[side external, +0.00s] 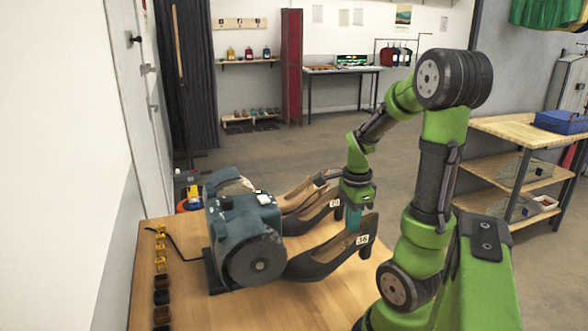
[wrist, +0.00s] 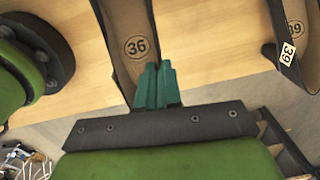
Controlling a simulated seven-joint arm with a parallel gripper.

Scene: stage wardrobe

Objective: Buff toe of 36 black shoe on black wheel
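The 36 black shoe (side external: 322,262) is a dark high-heeled pump with a white 36 tag at its heel. Its toe points left, close beside the black wheel (side external: 258,260) of the teal buffing machine (side external: 240,210); I cannot tell whether they touch. My gripper (side external: 354,217) points down at the heel end, and its teal fingers are close together around the shoe's back edge. In the wrist view my gripper (wrist: 158,85) covers the back edge of the 36 black shoe (wrist: 128,22), whose tan insole shows a circled 36.
Another black shoe (side external: 313,219) and a beige shoe (side external: 302,194) lie behind on the wooden bench (side external: 200,310). The neighbouring shoe's 39 tag (wrist: 287,53) shows in the wrist view. Small yellow and dark pots (side external: 160,255) line the bench's left edge, near a cable.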

